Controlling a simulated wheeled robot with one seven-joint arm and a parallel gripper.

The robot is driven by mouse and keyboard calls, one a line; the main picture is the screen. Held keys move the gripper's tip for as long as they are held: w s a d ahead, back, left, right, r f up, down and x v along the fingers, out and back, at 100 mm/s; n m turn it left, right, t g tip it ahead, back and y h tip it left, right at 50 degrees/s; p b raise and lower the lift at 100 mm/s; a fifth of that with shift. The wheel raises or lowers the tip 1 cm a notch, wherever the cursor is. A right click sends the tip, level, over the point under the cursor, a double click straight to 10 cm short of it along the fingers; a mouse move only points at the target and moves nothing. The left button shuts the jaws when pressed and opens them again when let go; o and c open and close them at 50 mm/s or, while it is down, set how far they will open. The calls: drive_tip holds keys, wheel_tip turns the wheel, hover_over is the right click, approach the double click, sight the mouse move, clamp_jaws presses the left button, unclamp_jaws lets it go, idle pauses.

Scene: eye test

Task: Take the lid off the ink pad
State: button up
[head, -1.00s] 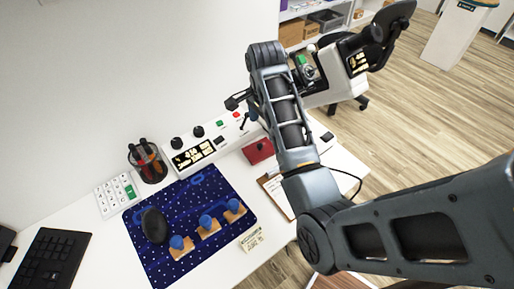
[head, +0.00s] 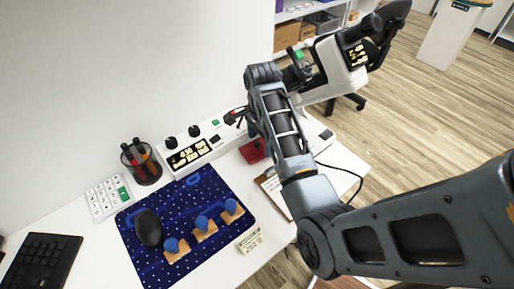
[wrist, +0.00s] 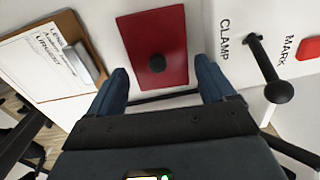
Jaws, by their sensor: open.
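The ink pad is a flat red box (head: 250,152) on the white desk, beside the long white console. In the wrist view its red lid (wrist: 150,30) fills the upper middle, with a round black knob (wrist: 157,63) on top. My gripper (wrist: 161,68) is open and empty. Its two blue fingers are apart, one on each side of the knob in the picture, near the pad's lower edge. Whether they are level with the knob or above it I cannot tell. In the head view my arm hides most of the gripper.
The white console (head: 190,150) runs behind the pad; its black clamp lever (wrist: 268,70) stands close to my right finger. A clipboard (wrist: 50,60) lies to the left in the wrist view. Stamps with blue knobs (head: 201,222) and a mouse (head: 148,228) sit on the blue mat (head: 190,187).

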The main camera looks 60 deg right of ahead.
drive_tip(key=shift+f, duration=0.15)
drive_tip(key=c, duration=0.8)
